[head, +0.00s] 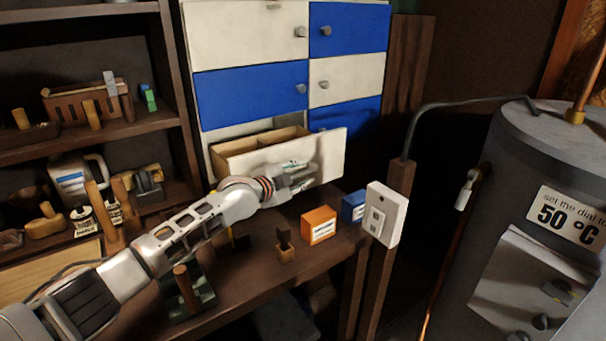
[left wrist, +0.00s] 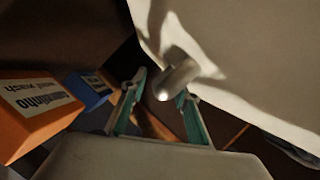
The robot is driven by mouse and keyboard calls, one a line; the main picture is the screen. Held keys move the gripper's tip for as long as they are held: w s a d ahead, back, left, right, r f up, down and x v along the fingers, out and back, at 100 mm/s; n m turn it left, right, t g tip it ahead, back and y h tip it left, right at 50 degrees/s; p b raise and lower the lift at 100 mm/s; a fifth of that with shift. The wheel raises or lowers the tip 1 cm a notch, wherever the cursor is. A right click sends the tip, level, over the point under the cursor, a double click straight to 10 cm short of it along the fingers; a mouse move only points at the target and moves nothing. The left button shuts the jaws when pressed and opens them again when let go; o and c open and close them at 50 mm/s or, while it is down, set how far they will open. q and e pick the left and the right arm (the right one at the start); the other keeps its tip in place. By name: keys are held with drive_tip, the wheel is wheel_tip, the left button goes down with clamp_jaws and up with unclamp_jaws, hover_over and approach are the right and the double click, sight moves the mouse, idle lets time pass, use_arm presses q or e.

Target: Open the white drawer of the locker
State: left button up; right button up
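The blue and white locker (head: 250,95) stands at the back in the head view. Its white drawer (head: 325,155) at the bottom is pulled out, showing wooden compartments inside. My left gripper (head: 303,178) is in front of the drawer's front panel. In the left wrist view, the drawer's pale front (left wrist: 245,65) carries a round-ended grey knob (left wrist: 178,80). My left gripper's fingers (left wrist: 158,105) are spread apart, with the knob close to the right fingertip. I cannot tell whether they touch. The knob is hidden by the gripper in the head view. My right gripper is not in view.
An orange box (head: 319,226) and a blue box (head: 353,207) stand on the dark bench right of my left forearm. A small wooden block (head: 285,252) is nearer. A white switch box (head: 385,214) on a post and a grey boiler (head: 530,170) are at right.

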use_arm(q)
drive_tip(key=v, duration=1.2)
idle(0.3)
drive_tip(key=shift+f, duration=0.1)
